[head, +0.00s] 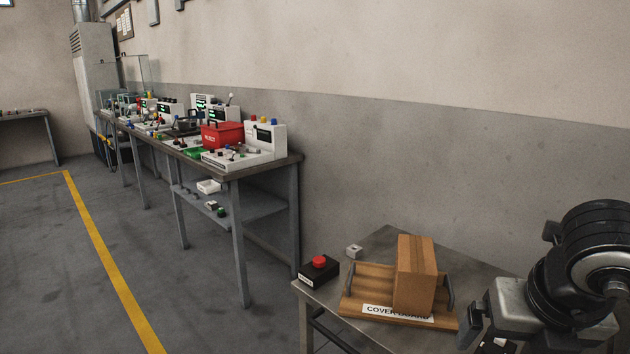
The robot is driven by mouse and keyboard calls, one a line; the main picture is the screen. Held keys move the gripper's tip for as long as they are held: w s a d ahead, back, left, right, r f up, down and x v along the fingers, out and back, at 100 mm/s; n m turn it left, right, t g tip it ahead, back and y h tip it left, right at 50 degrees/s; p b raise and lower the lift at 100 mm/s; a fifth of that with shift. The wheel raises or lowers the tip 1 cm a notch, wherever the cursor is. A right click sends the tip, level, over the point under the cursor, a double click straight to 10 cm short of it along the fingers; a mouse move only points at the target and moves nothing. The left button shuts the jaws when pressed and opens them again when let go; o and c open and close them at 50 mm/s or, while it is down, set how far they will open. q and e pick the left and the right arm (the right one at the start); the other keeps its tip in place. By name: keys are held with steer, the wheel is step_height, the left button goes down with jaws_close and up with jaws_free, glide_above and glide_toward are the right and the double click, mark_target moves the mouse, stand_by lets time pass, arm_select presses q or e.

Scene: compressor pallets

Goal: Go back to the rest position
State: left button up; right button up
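My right arm enters at the lower right of the head view, a black and grey joint beside the small metal table. Part of what looks like my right gripper (484,328) shows low at its left side, at the right of the wooden board. Its fingers are dark and partly cut off by the bottom edge, so I cannot see whether it is open or shut. My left gripper is not in view.
On the metal table (377,246), a wooden board (372,298) labelled "COVER BOARD" carries an upright brown box (414,275). A red-button box (319,270) and a small metal block (354,251) are beside it. A cluttered workbench (232,174) stands farther back. Open floor lies left.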

steer(key=s+a+f+n+g+y, duration=0.1)
steer(key=s+a+n+g+y, duration=0.2)
steer(key=a+y, duration=0.5)
steer(key=s+a+f+n+g+y, duration=0.1)
steer(key=s+a+g+y, duration=0.3)
steer(key=a, duration=0.9)
steer(key=w+a+r+m+t+y, duration=0.1)
steer(key=a+r+m+t+y, duration=0.3)
steer(key=r+y, duration=0.45)
steer(key=w+d+f+m+t+h+p, duration=0.1)
steer(key=w+d+f+m+t+h, duration=0.35)
steer(key=m+t, duration=0.55)
steer(key=w+d+f+m+t+h, duration=0.45)
steer(key=m+t, duration=0.25)
steer(key=m, duration=0.5)
steer(key=s+d+f+m+g+h, duration=0.1)
steer(key=s+f+m+g+h, duration=0.2)
steer(key=f, duration=0.8)
steer(key=s+d+f+m+g+h, duration=0.2)
steer(key=s+f+m+g+h, duration=0.2)
steer(key=f, duration=0.7)
steer(key=shift+s+m, duration=0.7)
steer(key=shift+s, duration=0.05)
